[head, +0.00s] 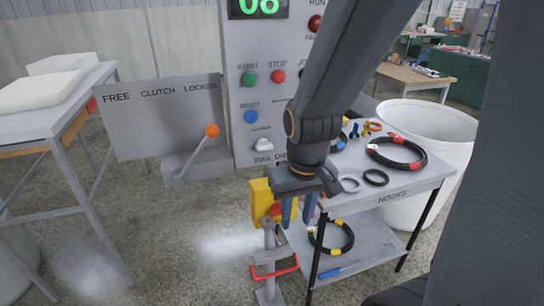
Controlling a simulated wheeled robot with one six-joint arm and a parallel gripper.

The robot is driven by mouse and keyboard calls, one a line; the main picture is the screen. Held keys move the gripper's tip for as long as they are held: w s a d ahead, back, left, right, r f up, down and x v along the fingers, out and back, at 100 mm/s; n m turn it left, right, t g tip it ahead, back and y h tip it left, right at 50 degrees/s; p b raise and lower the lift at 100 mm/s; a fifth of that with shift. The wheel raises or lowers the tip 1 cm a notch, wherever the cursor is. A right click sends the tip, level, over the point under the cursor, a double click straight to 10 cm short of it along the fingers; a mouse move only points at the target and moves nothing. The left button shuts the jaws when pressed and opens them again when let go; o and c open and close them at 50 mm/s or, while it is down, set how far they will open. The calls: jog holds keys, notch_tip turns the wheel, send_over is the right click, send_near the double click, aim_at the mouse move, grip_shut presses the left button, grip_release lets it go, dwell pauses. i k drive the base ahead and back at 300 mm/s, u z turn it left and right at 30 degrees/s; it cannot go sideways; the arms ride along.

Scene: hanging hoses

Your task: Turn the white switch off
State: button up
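The white switch (263,145) is a small pale rotary knob low on the grey control panel (237,60), above a label that reads "RAIL DR…", its end hidden by my arm. Its lever seems tilted; I cannot tell which setting it is in. My gripper (298,220) hangs fingers down, below and to the right of the switch. Its two blue-grey fingers stand apart with nothing clearly held between them, and it does not touch the switch.
Green START (249,78), red STOP (278,76) and blue RESET (251,117) buttons sit above the switch. A clutch lever (211,132) with an orange knob stands left. A yellow box (261,201) is behind my gripper. A hose trolley (415,178) stands right.

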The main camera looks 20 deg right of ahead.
aim_at(263, 144)
jog(key=z, duration=0.75)
jog(key=k, duration=1.05)
jog(key=z, duration=0.75)
jog(key=i, duration=0.6)
jog(key=u, duration=0.5)
